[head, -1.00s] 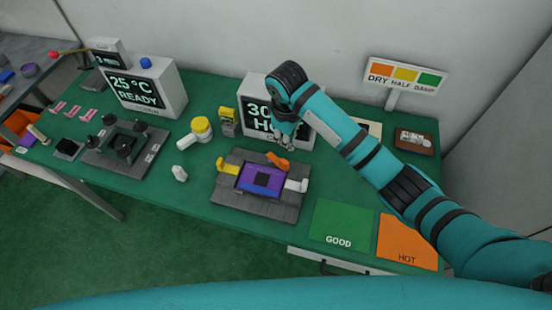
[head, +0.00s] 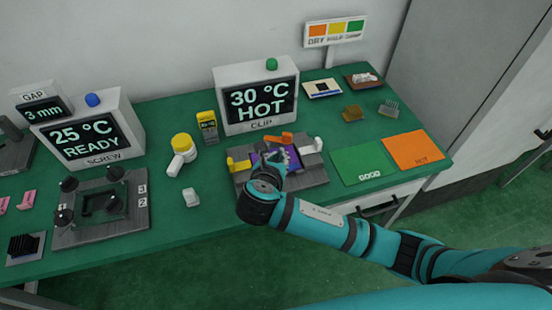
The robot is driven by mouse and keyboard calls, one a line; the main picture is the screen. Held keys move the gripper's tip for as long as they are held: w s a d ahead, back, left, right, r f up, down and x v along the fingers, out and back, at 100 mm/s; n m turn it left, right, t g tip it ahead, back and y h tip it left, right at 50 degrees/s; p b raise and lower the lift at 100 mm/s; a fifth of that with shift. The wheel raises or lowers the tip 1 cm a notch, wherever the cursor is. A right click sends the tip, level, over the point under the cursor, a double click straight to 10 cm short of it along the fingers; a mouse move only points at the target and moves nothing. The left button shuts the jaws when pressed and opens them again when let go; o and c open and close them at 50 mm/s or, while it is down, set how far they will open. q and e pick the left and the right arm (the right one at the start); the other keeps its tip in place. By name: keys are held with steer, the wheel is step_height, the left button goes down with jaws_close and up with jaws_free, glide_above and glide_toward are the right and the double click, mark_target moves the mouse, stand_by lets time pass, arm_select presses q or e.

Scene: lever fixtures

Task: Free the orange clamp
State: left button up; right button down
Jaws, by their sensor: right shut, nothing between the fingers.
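The orange clamp (head: 274,140) lies along the far edge of a purple plate on a grey fixture (head: 311,177) in the middle of the bench. A yellow clamp (head: 239,165) is at the plate's left and a white clamp (head: 313,147) at its right. My right gripper (head: 292,156) is shut and empty over the purple plate (head: 268,156), on the near side of the orange clamp. Whether it touches anything is unclear. My wrist hides the fixture's near part. My left gripper is not in view.
A display box reading 30 °C HOT (head: 255,97) stands behind the fixture. Green GOOD (head: 368,163) and orange HOT (head: 413,151) mats lie flat to the right. A second fixture (head: 101,207) is at left.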

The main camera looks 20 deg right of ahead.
mark_target(286, 141)
steer(key=x, duration=0.3)
steer(key=shift+w+d, duration=0.15)
steer(key=shift+d, duration=0.25)
steer(key=x, duration=0.5)
steer(key=shift+w+f, duration=0.2)
steer(key=shift+w+d+f, duration=0.2)
steer(key=shift+w+f, duration=0.15)
steer(key=shift+w, duration=0.1)
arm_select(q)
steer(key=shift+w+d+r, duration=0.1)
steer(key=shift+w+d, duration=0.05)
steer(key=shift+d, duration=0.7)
